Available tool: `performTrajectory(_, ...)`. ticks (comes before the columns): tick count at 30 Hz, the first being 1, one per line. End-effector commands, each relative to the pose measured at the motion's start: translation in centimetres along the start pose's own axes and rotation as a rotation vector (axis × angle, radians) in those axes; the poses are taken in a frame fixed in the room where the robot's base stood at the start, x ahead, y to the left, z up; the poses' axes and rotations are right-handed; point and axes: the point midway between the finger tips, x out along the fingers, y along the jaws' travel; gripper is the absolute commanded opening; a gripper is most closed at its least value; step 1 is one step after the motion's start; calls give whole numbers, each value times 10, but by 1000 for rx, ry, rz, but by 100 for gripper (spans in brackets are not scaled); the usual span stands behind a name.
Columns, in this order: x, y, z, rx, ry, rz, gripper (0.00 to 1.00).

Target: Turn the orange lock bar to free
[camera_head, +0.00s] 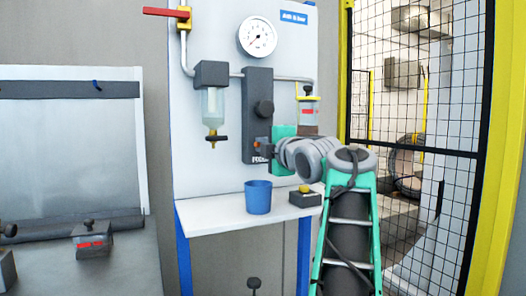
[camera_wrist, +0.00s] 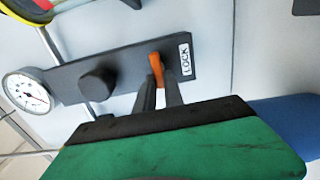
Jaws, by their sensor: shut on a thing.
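The orange lock bar (camera_wrist: 156,65) sits on the dark grey regulator plate (camera_wrist: 68,76), close to a white LOCK label (camera_wrist: 185,59) in the wrist view. My gripper (camera_wrist: 158,84) is shut on the bar, with one dark finger on each side of it. The fingers hide part of the bar. A round black knob (camera_wrist: 97,84) stands beside the bar on the plate.
A pressure gauge (camera_head: 257,37), a filter bowl (camera_head: 213,105) and a red-handled valve (camera_head: 167,13) are on the panel. A mesh fence (camera_head: 460,120) stands at right.

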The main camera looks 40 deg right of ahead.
Motion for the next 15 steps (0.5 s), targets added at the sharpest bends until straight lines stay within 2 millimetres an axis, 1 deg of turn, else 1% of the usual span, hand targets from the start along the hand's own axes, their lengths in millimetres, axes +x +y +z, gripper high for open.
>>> performTrajectory(14, 0, -1, 0, -14, 0, -1, 0)
performTrajectory(15, 0, -1, 0, -14, 0, -1, 15)
